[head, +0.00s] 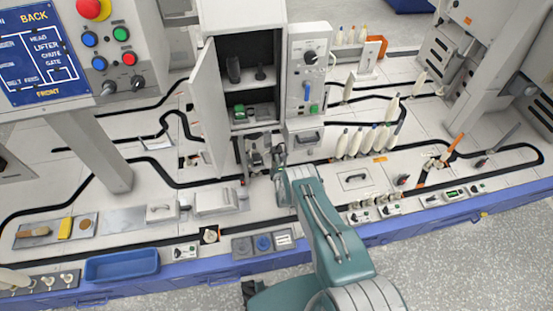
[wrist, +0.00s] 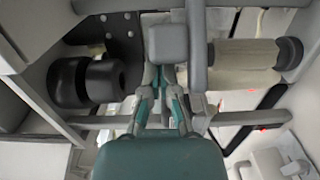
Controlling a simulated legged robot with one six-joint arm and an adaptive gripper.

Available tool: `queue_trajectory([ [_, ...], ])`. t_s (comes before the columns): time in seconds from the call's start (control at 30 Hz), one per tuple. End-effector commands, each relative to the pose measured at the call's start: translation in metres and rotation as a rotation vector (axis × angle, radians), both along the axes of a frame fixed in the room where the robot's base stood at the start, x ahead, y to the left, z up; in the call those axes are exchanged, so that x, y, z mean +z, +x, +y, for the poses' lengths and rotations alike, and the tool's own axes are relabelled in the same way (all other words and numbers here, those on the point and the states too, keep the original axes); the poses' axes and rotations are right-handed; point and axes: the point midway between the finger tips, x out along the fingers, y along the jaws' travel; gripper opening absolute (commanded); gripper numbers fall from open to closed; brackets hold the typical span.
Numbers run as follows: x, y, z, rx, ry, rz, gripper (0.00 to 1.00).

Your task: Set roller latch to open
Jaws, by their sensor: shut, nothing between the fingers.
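The roller mechanism (head: 257,150) sits below the open cabinet in the head view, partly hidden by my arm. In the wrist view it shows black rollers (wrist: 88,80) at the left and a pale roller (wrist: 245,54) at the right. A grey bar (wrist: 196,45) with a square grey block (wrist: 168,45) stands between them; it looks like the latch, but its setting cannot be told. My gripper (wrist: 164,92) is shut and empty, just below the block in the picture. Whether it touches the block is unclear. In the head view my gripper (head: 279,155) is at the mechanism's right side.
The open cabinet (head: 243,65) rises behind, its door (head: 208,100) swung out at the left. A control box (head: 308,75) with a knob is at the right. Several pale bobbins (head: 365,141) stand further right. A blue tray (head: 122,266) lies at the front left.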

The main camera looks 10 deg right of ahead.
Motion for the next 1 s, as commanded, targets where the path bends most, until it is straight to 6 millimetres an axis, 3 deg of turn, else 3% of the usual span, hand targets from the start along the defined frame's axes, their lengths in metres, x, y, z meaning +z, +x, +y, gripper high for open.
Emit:
queue_trajectory([
  [0.37,0.000,-0.009,-0.011,0.183,0.000,0.000,0.00],
  [1.0,0.000,-0.022,-0.030,0.176,0.000,0.000,0.00],
])
